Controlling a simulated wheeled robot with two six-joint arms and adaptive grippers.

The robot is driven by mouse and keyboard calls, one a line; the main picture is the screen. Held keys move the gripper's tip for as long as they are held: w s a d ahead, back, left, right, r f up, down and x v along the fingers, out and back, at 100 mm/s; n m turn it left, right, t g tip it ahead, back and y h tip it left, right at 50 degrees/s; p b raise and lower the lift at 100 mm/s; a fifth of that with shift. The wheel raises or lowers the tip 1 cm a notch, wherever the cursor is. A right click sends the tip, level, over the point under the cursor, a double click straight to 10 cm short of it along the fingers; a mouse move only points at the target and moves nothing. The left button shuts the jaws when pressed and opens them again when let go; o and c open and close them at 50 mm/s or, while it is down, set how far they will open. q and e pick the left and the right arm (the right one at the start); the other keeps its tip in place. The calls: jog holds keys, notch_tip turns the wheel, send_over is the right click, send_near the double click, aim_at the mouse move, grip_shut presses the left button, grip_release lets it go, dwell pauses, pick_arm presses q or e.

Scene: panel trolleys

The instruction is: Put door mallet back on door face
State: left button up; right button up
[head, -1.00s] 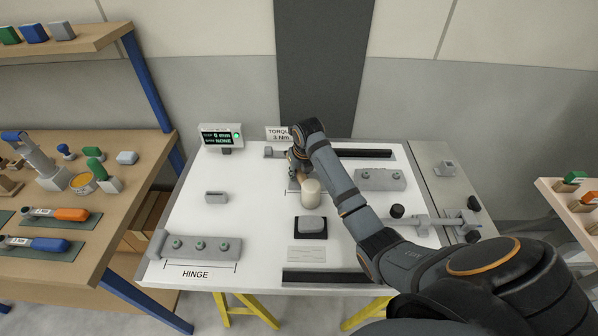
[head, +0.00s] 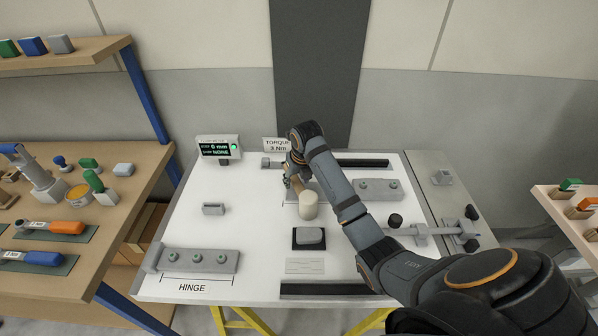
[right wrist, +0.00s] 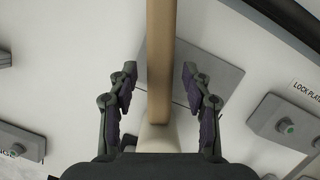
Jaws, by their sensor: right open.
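The door mallet has a cream head (head: 308,205) and a wooden handle. It rests on the white door face (head: 255,235), towards the upper middle, with a grey patch beneath it. In the right wrist view the tan handle (right wrist: 160,50) runs up the middle and the cream head (right wrist: 158,138) is at its lower end. My right gripper (head: 293,176) is at the handle, behind the head. In the right wrist view its fingers (right wrist: 159,78) are open, one on each side of the handle with gaps. My left gripper is not in view.
A grey pad on a black square (head: 309,237) lies in front of the mallet. A hinge plate (head: 198,260), a grey plate (head: 377,190) and dark strips (head: 335,290) are also on the face. A tool bench (head: 95,240) stands left. The face's left middle is mostly clear.

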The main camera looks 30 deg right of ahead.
aim_at(301, 188)
jog(key=v, duration=0.9)
